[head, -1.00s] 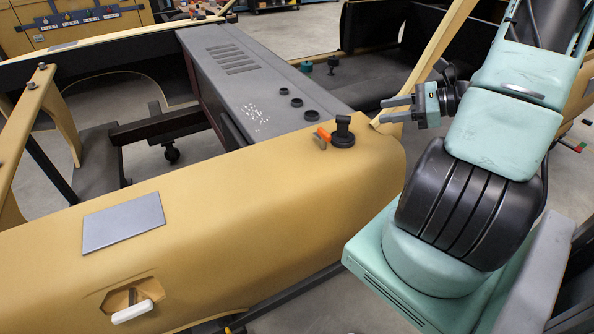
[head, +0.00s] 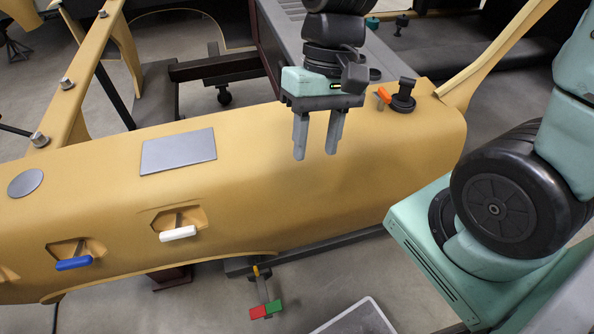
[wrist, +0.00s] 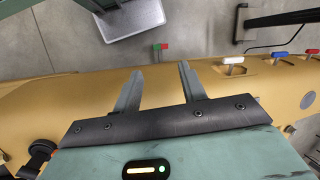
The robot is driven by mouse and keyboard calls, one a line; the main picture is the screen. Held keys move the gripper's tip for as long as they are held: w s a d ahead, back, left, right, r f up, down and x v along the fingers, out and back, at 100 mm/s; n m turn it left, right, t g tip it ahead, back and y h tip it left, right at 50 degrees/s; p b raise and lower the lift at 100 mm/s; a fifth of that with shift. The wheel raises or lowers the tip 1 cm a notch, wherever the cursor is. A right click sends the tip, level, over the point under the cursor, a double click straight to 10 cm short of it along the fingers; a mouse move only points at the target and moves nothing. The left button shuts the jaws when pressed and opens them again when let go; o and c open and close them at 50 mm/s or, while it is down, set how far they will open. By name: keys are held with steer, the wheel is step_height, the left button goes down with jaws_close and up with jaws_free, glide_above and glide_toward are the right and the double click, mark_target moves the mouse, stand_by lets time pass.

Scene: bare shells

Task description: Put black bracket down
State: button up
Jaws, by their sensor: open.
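My gripper (head: 316,150) hangs with its two grey fingers apart over the yellow shell, and nothing is between them. It also shows in the wrist view (wrist: 160,70), open and empty. No piece that I can clearly name as a black bracket is in the gripper. A small black fitting with a round base and a short post (head: 402,96) stands on the right end of the shell, to the right of my gripper and apart from it. A dark round part shows at the left edge of the wrist view (wrist: 42,150); I cannot tell its full shape.
The yellow shell (head: 370,165) carries an orange handle (head: 384,95), a flat grey plate (head: 178,151), a white handle (head: 178,233) and a blue handle (head: 74,263). A red and green piece (head: 266,311) and a grey tray (head: 358,319) are below its front edge.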

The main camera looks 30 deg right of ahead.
steer(key=s+a+r+n+t+h, duration=0.1)
steer(key=s+a+n+t+h, duration=0.1)
steer(key=s+a+n, duration=0.3)
steer(key=a+n, duration=0.1)
steer(key=n, duration=0.2)
steer(key=shift+s+a+r+n+t, duration=0.25)
steer(key=shift+s+a+n+t, duration=0.05)
step_height(320, 180, down, 8)
steer(key=b, duration=0.7)
steer(key=shift+r, duration=0.25)
